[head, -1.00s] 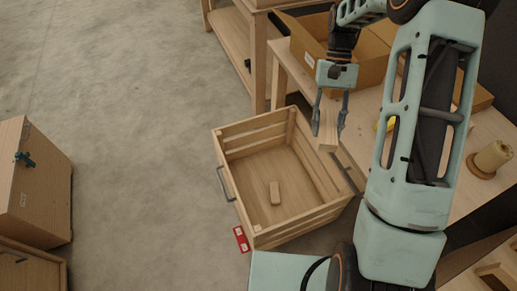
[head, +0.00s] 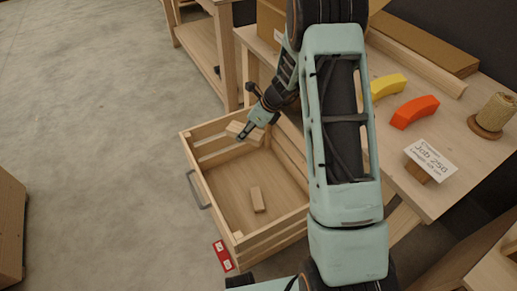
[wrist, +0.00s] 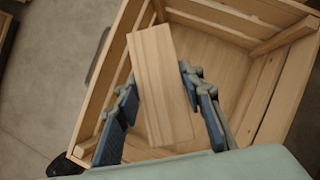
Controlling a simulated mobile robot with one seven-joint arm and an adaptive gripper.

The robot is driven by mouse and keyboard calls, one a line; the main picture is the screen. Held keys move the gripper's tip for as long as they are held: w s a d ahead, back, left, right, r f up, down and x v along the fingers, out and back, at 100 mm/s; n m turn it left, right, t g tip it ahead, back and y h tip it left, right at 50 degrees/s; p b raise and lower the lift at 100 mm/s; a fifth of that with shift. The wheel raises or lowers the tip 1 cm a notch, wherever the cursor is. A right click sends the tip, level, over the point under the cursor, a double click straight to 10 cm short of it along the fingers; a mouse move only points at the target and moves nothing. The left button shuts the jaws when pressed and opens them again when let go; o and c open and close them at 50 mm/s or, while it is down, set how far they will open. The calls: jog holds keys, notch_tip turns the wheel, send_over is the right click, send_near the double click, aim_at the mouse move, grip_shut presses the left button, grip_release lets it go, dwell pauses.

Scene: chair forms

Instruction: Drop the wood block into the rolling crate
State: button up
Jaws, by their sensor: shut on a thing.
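The wood block (head: 241,132) is a pale rectangular piece. My gripper (head: 246,133) is shut on it, over the far side of the slatted wooden rolling crate (head: 270,237). In the wrist view the block (wrist: 161,88) lies slantwise between the two blue-grey fingers of my gripper (wrist: 159,76), with the crate (wrist: 85,112) spread out beneath. The block's exact height above the crate floor cannot be told. A smaller wood piece (head: 257,199) lies on the crate floor.
A workbench (head: 455,190) at right holds a yellow arched piece (head: 388,86), an orange one (head: 414,111), a twine spool (head: 493,115) and a card sign (head: 431,157). A red label (head: 223,256) is by the crate's near corner.

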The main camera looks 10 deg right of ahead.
jog(key=d+f+m+t+h+b, duration=0.1)
jog(key=d+f+m+b, duration=0.3)
jog(key=f+b, duration=0.3)
notch_tip(320, 180, down, 4)
jog(key=shift+w+d+r+m+t+h, duration=0.1)
jog(key=shift+w+d+m+t+h, duration=0.2)
jog(key=shift+w+d+m+h, duration=0.1)
jog(key=o, duration=1.3)
jog(key=v, duration=1.2)
